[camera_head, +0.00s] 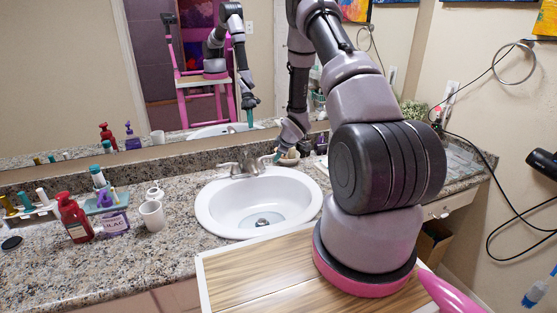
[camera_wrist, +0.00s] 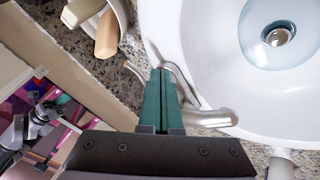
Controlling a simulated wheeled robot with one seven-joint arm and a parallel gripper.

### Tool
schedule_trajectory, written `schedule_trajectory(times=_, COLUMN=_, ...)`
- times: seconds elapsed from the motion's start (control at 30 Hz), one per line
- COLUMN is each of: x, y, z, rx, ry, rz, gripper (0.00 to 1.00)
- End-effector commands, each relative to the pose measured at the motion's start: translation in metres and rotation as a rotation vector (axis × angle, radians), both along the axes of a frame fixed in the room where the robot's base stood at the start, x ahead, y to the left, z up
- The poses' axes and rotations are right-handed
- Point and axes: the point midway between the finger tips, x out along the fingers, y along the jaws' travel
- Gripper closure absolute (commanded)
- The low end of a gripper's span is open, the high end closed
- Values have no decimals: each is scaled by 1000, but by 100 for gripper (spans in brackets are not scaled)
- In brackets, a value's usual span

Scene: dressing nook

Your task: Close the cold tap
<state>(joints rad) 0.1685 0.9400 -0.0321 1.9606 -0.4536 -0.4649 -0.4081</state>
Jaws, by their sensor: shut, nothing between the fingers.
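The chrome faucet (camera_head: 243,168) stands at the back rim of the white sink (camera_head: 210,205). In the wrist view its spout (camera_wrist: 210,117) points right, over the basin (camera_wrist: 215,60). My gripper (camera_head: 276,155) is low at the right end of the faucet. In the wrist view the green fingers of my gripper (camera_wrist: 161,72) are shut together and empty, beside a thin metal tap lever (camera_wrist: 135,70) that shows partly behind them. Whether they touch it I cannot tell. No label shows which tap is cold. The drain (camera_wrist: 278,35) is in plain view; I cannot make out running water.
A bowl of items (camera_wrist: 120,12) is close to the fingers, right of the sink. A red pump bottle (camera_head: 75,218), a purple bottle (camera_head: 113,220) and a white mug (camera_head: 153,215) stand left. A mirror (camera_head: 70,80) rises behind. A wooden surface (camera_head: 255,275) lies in front.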

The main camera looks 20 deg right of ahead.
Motion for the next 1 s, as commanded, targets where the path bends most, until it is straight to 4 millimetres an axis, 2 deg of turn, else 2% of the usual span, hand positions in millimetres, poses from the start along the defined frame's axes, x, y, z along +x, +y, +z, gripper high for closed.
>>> schedule_trajectory(times=0.63, x=-44, y=-22, z=71, rx=0, ry=-1, rz=-2, gripper=100)
schedule_trajectory(times=0.87, x=-48, y=-23, z=78, rx=0, ry=-1, rz=-2, gripper=100)
schedule_trajectory(times=0.93, x=-47, y=-23, z=86, rx=-2, ry=-5, rz=-16, gripper=100)
schedule_trajectory(times=1.0, x=-46, y=-24, z=104, rx=-4, ry=-9, rz=-51, gripper=100)
